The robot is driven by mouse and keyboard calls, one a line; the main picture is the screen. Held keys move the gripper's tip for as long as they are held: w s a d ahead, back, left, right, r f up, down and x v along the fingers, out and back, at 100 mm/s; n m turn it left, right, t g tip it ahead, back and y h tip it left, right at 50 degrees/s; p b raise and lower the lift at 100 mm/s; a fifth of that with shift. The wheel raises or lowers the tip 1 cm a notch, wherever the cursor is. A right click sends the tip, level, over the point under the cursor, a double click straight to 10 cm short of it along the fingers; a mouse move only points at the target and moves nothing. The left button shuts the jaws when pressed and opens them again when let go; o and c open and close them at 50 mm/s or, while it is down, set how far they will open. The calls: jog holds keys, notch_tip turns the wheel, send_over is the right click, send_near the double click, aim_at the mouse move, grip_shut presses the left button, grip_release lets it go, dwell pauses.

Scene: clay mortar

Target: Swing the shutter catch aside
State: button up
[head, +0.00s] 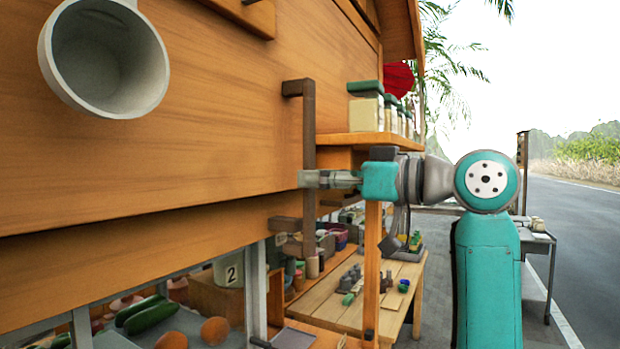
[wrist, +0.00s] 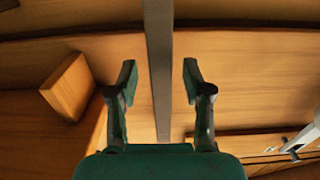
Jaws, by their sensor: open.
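A long dark brown upright bar (head: 309,130), which looks like the shutter catch, stands off the wooden shutter (head: 190,130). Its bent ends meet the wood at top and bottom. My gripper (head: 308,179) is level with its lower middle, reaching in from the right. In the wrist view the bar (wrist: 158,50) runs between the two green fingertips of my open gripper (wrist: 159,78). There is a gap on each side, and neither finger visibly touches it. The depth of the fingers around the bar is hard to tell.
A shelf (head: 365,139) with green-lidded jars (head: 367,103) juts out just above my gripper. A wooden post (head: 372,270) stands below. A white cup-shaped fixture (head: 105,60) is at upper left. Below are vegetables (head: 150,315) and a wooden table (head: 395,290). Open road lies right.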

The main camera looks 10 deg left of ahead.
aim_at(264, 170)
jog(key=shift+x, duration=1.1)
grip_shut()
jog(key=shift+s, duration=0.1)
jog(key=s+m, duration=0.1)
jog(key=s+a+m, duration=0.1)
jog(key=s+m, duration=0.1)
jog(key=shift+s+a+r, duration=0.15)
jog(key=shift+s+r, duration=0.15)
jog(key=shift+r, duration=0.05)
jog(key=shift+s+a+r+m, duration=0.15)
jog(key=shift+s+m, duration=0.25)
jog(key=shift+m, duration=0.1)
jog(key=shift+s+a+r+m, duration=0.15)
jog(key=shift+s+m, duration=0.25)
jog(key=shift+m, duration=0.1)
